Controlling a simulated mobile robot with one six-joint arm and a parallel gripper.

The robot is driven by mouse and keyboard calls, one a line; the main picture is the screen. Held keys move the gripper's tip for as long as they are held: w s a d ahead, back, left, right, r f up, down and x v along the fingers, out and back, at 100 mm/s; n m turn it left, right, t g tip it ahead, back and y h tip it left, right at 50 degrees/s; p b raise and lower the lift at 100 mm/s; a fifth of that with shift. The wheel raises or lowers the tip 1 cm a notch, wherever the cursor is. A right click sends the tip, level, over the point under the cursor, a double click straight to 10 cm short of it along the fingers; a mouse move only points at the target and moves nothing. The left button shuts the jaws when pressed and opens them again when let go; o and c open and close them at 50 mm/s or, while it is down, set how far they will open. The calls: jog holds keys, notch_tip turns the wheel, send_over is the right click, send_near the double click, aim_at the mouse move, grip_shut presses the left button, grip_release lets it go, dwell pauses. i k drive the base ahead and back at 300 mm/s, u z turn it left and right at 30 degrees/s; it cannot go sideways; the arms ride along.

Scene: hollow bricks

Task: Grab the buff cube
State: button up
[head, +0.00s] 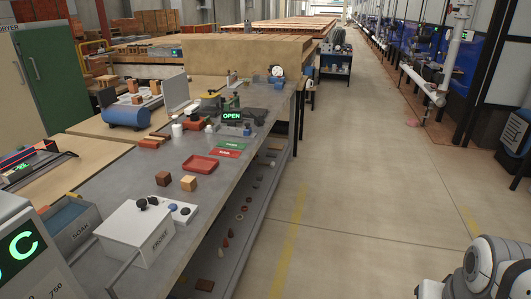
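A buff cube (189,183) sits on the grey workbench (120,183) in the head view, left of centre. A darker red-brown cube (162,178) stands just to its left, apart from it. The buff cube's top and two sides show, and nothing covers it. My gripper is not in view; only a white and dark part of my arm shows at the bottom right, well away from the bench.
A blue cylinder (126,117) is farther back. The floor right of the bench is clear.

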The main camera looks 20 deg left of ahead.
aim_at(188, 184)
jog(key=u, duration=0.05)
jog(key=i, duration=1.4)
jog(key=u, duration=2.05)
jog(key=i, duration=1)
